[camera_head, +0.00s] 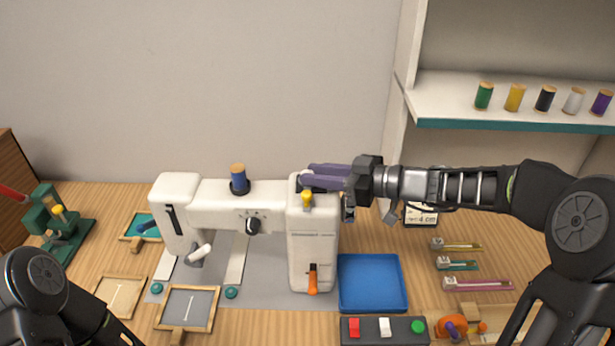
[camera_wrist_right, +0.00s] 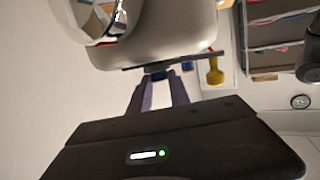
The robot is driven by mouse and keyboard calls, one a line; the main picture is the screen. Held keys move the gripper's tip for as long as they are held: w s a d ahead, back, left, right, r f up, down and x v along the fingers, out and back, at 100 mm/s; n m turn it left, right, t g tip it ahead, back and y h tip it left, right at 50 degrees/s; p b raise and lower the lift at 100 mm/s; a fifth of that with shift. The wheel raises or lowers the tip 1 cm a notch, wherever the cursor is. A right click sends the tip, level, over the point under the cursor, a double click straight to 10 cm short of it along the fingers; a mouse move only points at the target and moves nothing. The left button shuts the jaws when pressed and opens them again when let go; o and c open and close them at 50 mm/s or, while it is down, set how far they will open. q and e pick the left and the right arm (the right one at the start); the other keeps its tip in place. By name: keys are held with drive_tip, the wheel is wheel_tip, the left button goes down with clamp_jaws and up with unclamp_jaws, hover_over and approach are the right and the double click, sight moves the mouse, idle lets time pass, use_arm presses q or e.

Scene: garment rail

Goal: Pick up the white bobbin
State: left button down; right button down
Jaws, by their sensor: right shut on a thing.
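My right gripper (camera_head: 318,180) reaches in from the right to the top right end of the white sewing machine (camera_head: 312,245). In the right wrist view its two purple fingers (camera_wrist_right: 158,82) are close together at a dark plate (camera_wrist_right: 190,61) on the machine. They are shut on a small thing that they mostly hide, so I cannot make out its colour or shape. A bit of dark blue shows between the fingertips. I see no white bobbin plainly on the machine; a white spool (camera_head: 573,101) stands on the shelf. My left gripper is out of view.
A yellow knob (camera_head: 307,199) is right beside the fingers. A blue spool (camera_head: 238,178) stands on the machine's top. A blue tray (camera_head: 372,283) lies right of the machine, above a dark button box (camera_head: 404,331). The shelf (camera_head: 455,104) holds several spools.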

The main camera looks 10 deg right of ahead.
drive_tip(key=shift+r, duration=0.15)
idle(0.5)
drive_tip(key=shift+r, duration=0.55)
wheel_tip(320, 180, up, 27)
drive_tip(key=b, duration=0.2)
drive_tip(key=shift+f+b, duration=0.2)
drive_tip(key=shift+b, duration=0.1)
